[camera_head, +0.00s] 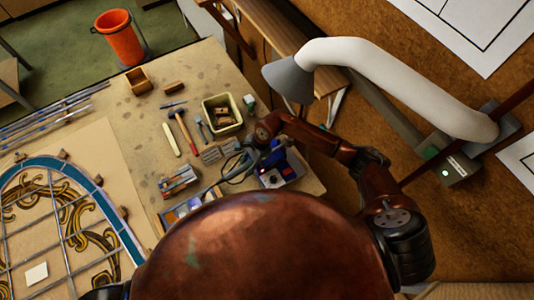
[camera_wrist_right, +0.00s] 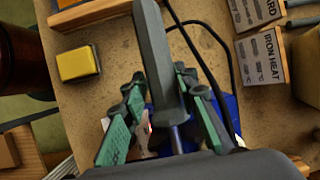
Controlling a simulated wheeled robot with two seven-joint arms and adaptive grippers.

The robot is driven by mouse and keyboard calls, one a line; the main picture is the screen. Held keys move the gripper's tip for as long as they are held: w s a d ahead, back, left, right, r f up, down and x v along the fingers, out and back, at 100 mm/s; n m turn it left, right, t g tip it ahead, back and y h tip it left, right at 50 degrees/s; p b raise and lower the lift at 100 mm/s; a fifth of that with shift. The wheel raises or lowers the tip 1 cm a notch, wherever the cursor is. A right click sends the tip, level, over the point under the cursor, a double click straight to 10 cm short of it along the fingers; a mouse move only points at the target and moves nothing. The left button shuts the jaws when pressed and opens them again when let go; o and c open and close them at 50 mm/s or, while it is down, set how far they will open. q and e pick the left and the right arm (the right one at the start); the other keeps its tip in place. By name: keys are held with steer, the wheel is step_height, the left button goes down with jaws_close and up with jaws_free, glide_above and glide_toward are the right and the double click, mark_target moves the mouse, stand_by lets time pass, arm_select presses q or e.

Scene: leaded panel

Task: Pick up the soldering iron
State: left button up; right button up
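The soldering iron (camera_wrist_right: 162,60) appears as a long dark grey handle in the right wrist view, running from the top edge down between my right gripper's fingers. A black cord loops to its right. Blue parts, apparently of its stand (camera_wrist_right: 231,108), show behind the fingers. My right gripper (camera_wrist_right: 160,78) has its green-padded fingers on either side of the handle and looks open; contact is unclear. In the head view, the right gripper (camera_head: 258,153) is small, beside the blue stand (camera_head: 272,178) at the table's right end. My left gripper is not in view.
Labelled wooden blocks (camera_wrist_right: 263,58) and a yellow sponge (camera_wrist_right: 78,63) lie nearby. A cream bin (camera_head: 207,108), a hammer (camera_head: 183,130) and a tool tray (camera_head: 179,184) share the table. The leaded panel (camera_head: 65,215) lies left. A white extraction hose (camera_head: 400,78) overhangs at right.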

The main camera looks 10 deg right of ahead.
jaws_close()
steer(key=shift+r, duration=0.1)
stand_by(0.4)
